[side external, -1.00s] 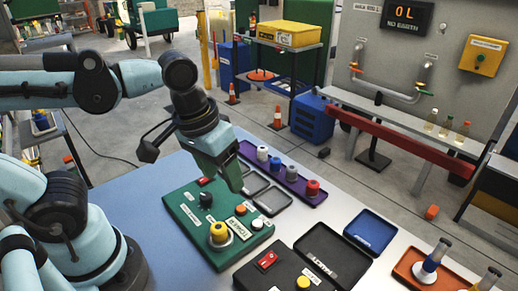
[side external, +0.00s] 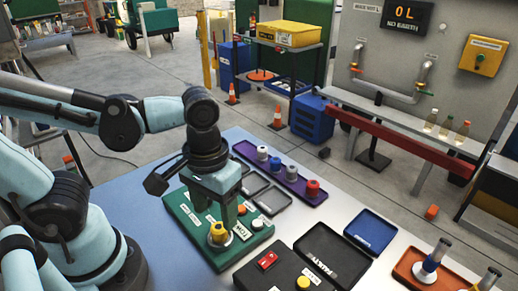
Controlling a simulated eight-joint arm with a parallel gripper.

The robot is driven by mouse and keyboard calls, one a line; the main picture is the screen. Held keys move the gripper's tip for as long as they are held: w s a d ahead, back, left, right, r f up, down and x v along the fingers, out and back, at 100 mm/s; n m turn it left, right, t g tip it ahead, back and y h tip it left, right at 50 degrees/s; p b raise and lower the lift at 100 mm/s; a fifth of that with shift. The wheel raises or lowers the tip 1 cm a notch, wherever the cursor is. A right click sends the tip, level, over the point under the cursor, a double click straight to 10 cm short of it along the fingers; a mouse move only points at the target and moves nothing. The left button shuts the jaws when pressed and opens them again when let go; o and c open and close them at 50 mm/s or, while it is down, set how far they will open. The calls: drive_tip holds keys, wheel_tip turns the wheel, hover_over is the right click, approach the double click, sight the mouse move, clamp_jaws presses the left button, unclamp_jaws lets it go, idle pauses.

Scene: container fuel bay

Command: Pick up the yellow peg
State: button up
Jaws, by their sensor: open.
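The yellow peg (side external: 217,232) stands in a pale round collar on the green panel (side external: 193,222) in front of my arm. My gripper (side external: 224,218) points down over the panel, with its fingers at or just above the yellow peg. The gripper is open. The near finger hides part of the panel's label. Whether the fingers straddle the peg or stand behind it, I cannot tell.
A purple tray (side external: 246,152) with several coloured pegs lies behind the panel, beside dark shallow trays (side external: 272,201). A black case (side external: 330,252) with a red switch and a yellow button is at front right. A blue tray (side external: 370,231) and an orange tray (side external: 405,270) lie further right.

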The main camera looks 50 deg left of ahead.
sight(218, 227)
drive_tip(key=shift+w+a+f, duration=0.1)
drive_tip(key=shift+w+f, duration=0.05)
drive_tip(key=shift+f, duration=0.6)
drive_tip(key=shift+w+f, duration=0.1)
drive_tip(key=shift+f, duration=1.8)
clamp_jaws()
drive_tip(key=shift+r, duration=0.2)
